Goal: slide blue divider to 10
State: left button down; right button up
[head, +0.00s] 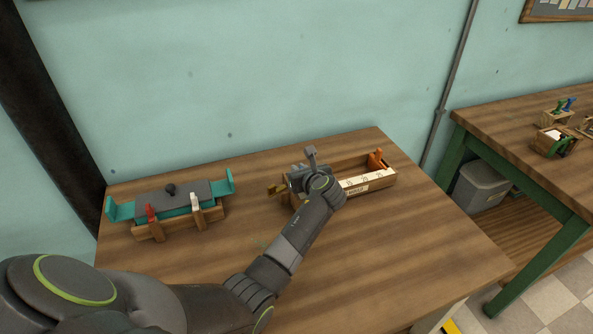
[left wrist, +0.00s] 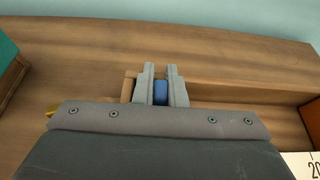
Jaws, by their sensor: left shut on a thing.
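My left gripper (head: 311,162) is over the left part of a long wooden box (head: 378,185) on the table. In the left wrist view, the gripper's two grey fingers (left wrist: 161,82) are shut on the blue divider (left wrist: 160,93), which shows between them. In the head view the gripper and arm hide the divider. A white scale strip (head: 362,181) with numbers runs along the box's front; its right part shows, and my arm covers much of the rest. In the left wrist view a "20" shows on the strip (left wrist: 300,163). My right gripper is out of view.
An orange handle (head: 376,158) stands at the box's right end and a brass-coloured part (head: 276,189) at its left. A teal and grey fixture (head: 180,200) with red and white levers sits at the table's left. The table front (head: 390,270) is clear.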

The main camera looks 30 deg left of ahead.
pick_arm(q)
jog(key=w+d+b, duration=0.1)
jog(key=w+d, duration=0.3)
jog(key=w, duration=0.1)
jog(key=shift+w+d+b, duration=0.15)
jog(key=shift+d+b, duration=0.15)
jog(key=shift+b, duration=0.05)
jog(key=c, duration=1.5)
grip_release()
